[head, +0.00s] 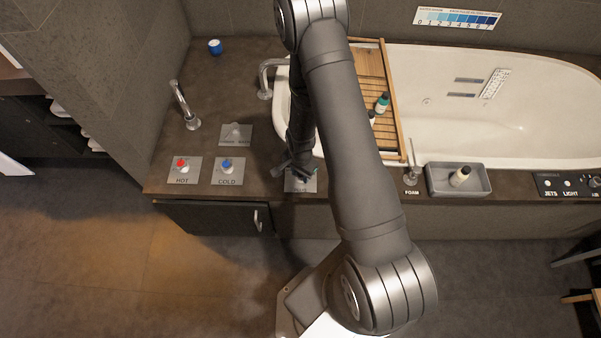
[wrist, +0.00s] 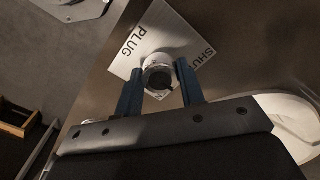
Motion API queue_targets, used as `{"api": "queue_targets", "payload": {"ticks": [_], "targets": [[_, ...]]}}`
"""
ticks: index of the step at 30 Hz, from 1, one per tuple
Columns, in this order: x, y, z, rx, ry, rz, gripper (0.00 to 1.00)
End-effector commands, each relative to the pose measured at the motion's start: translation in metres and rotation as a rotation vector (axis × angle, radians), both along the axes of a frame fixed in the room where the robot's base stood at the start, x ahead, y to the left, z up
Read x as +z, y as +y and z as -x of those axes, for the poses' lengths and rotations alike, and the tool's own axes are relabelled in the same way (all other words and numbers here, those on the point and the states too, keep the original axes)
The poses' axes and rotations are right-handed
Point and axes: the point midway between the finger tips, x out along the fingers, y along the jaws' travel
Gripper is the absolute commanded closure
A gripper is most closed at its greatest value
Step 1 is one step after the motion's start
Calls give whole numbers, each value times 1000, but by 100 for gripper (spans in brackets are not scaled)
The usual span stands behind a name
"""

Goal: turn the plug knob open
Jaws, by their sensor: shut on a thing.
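The plug knob (wrist: 158,74) is a round metal knob on a pale square plate (wrist: 139,62) marked PLUG and SHUT in the wrist view. My gripper (wrist: 159,80) has its two blue fingers on either side of the knob and is shut on it. In the head view the plug plate (head: 309,185) is on the deck at the front of the tub, and my gripper (head: 294,172) is over it. My gripper hides the knob there. Part of the plate's lettering is hidden, so I cannot tell the knob's exact angle.
The HOT plate (head: 183,180) and COLD plate (head: 228,180) lie left of the plug plate. The foam spout (head: 411,176) and a grey tray (head: 436,187) with a bottle are to the right. A wooden rack (head: 388,140) with bottles spans the white tub (head: 435,140).

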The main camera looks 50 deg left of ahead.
Motion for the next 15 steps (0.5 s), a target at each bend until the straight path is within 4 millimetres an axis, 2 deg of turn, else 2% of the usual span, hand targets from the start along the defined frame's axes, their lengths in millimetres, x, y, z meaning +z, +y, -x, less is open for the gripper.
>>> {"api": "queue_targets", "payload": {"ticks": [15], "targets": [[0,1,0,-455,0,1,87]]}}
